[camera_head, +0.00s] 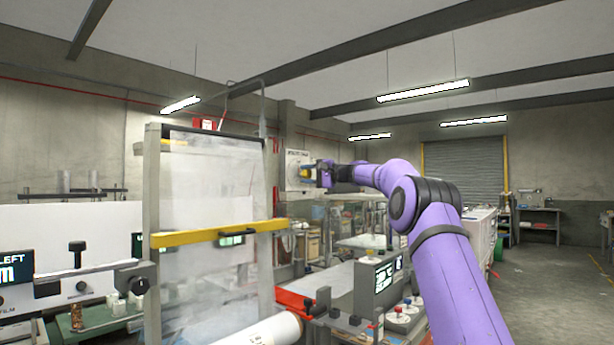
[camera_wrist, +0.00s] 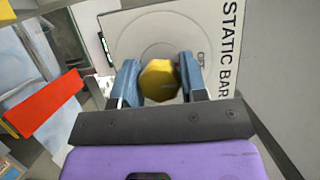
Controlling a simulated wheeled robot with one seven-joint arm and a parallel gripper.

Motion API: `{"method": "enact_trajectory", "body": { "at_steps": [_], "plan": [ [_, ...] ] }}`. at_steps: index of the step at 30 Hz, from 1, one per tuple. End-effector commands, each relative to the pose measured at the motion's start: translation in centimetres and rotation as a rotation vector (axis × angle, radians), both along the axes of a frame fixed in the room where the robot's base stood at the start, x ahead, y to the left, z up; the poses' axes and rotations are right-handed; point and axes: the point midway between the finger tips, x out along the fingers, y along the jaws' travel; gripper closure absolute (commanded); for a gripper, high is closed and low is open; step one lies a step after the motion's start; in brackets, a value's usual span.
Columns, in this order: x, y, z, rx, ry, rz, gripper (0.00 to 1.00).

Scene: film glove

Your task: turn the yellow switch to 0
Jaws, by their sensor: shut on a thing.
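The yellow switch (camera_wrist: 159,80) is a faceted knob on a pale panel (camera_wrist: 222,45) marked "STATIC BAR" in the wrist view. My gripper (camera_wrist: 158,84) has its two blue-grey fingers on either side of the knob, shut on it. A round dial plate (camera_wrist: 160,42) shows behind the knob, with partly hidden small lettering at its right. The position the switch points to cannot be read. In the head view, my gripper (camera_head: 318,174) is at the panel (camera_head: 296,168) on the far side of the film frame, and the yellow knob (camera_head: 308,174) shows only as a small patch.
A frame with clear film (camera_head: 205,190) and a yellow crossbar (camera_head: 215,233) stands left of my arm. A console with a screen and knobs (camera_head: 385,285) sits below my arm. An orange-red part (camera_wrist: 45,102) lies left in the wrist view. Open floor (camera_head: 560,275) is at right.

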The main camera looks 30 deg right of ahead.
Motion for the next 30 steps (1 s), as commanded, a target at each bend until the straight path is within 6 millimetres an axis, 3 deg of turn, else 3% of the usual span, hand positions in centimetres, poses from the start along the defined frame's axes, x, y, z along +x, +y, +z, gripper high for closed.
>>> {"method": "enact_trajectory", "body": {
  "at_steps": [13,14,17,30],
  "plan": [
    [0.0,0.0,-0.2,-0.010,-0.001,0.001,0.84],
    [0.0,0.0,-0.2,-0.010,-0.001,0.001,0.56],
    [0.0,0.0,-0.1,-0.010,-0.001,0.000,0.35],
    [-1.0,-1.0,0.0,-0.008,-0.002,-0.003,0.35]
  ]
}}
